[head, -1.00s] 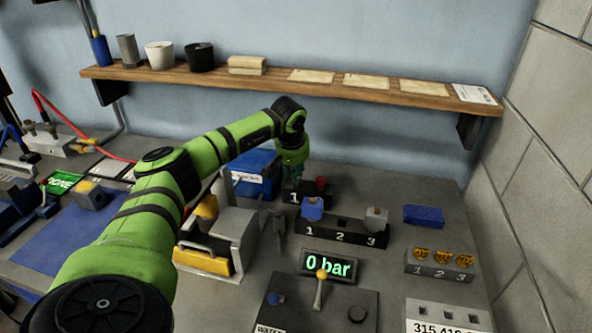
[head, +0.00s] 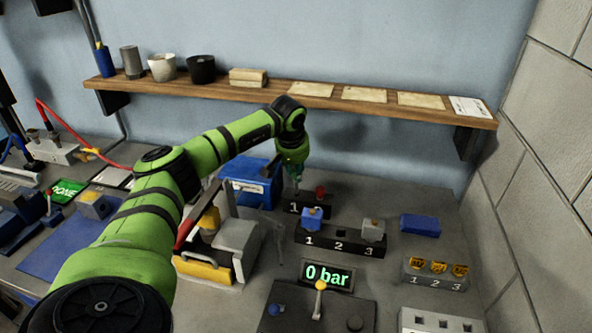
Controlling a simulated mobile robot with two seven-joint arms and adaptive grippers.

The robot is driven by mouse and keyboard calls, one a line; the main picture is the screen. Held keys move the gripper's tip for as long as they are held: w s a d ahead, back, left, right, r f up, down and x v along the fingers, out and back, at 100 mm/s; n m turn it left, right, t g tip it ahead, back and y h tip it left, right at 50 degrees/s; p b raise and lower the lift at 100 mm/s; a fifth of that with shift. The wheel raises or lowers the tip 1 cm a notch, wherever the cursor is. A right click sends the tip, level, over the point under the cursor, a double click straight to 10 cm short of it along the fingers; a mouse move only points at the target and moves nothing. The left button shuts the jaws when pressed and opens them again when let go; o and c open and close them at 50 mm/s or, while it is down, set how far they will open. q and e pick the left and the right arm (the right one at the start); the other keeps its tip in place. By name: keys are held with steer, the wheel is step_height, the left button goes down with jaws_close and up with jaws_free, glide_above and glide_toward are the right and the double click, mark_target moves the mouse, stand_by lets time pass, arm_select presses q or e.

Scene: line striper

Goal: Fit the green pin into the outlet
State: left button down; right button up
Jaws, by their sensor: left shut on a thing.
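My left gripper (head: 296,178) points down over the left part of a small black block (head: 312,204) on the bench behind the numbered row. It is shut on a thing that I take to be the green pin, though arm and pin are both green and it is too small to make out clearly. I cannot tell whether its tip touches the block. A red piece (head: 320,192) stands on the block, just right of the gripper. No part is clearly readable as the outlet. My right gripper is not in view.
A blue box (head: 246,189) stands left of the gripper. In front is a black rack (head: 340,240) marked 1, 2, 3, with a blue cube (head: 311,219) and a grey cube (head: 373,229). A display (head: 328,273) reads 0 bar. A wooden shelf (head: 280,92) runs behind.

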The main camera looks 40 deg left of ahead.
arm_select(q)
steer(key=shift+r+p, duration=1.1)
steer(key=shift+r, duration=0.4)
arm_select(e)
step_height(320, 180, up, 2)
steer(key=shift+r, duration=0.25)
